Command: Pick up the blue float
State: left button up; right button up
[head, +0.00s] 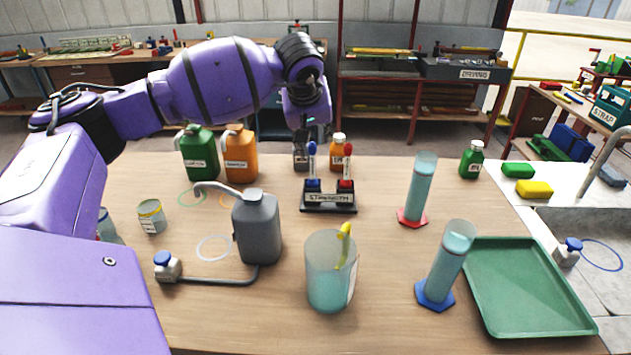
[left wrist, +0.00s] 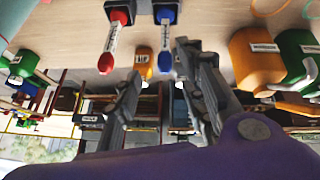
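The blue float (head: 312,164) stands upright in the left slot of a black rack labelled "STRENGTH" (head: 328,208). A red float (head: 347,167) stands in the right slot. My left gripper (head: 311,133) is just above and behind the blue float's top, its fingers partly hidden in the head view. In the left wrist view the picture is upside down; the open fingers (left wrist: 158,64) frame the blue float's blue tip (left wrist: 165,61). I cannot tell whether they touch it. The red float (left wrist: 115,34) lies outside the fingers. My right gripper is not in view.
Green (head: 199,155) and orange (head: 240,155) jugs stand at the back left. A grey jug (head: 257,230) and a beaker (head: 331,272) are in front. Two cylinders (head: 418,190) (head: 446,262) and an empty green tray (head: 527,287) are at the right.

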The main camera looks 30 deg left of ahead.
aim_at(312, 146)
pick_arm(q)
jog(key=shift+w+a+f, duration=0.1)
jog(key=shift+a+f, duration=0.05)
jog(key=shift+f, duration=0.3)
jog(key=p+x, duration=0.1)
jog(key=x, duration=0.4)
jog(key=shift+a+f, duration=0.15)
jog(key=shift+a, duration=0.1)
jog(key=shift+w+f, duration=0.2)
jog(key=shift+f, duration=0.05)
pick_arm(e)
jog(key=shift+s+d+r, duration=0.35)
pick_arm(q)
jog(key=shift+c, duration=0.4)
grip_shut()
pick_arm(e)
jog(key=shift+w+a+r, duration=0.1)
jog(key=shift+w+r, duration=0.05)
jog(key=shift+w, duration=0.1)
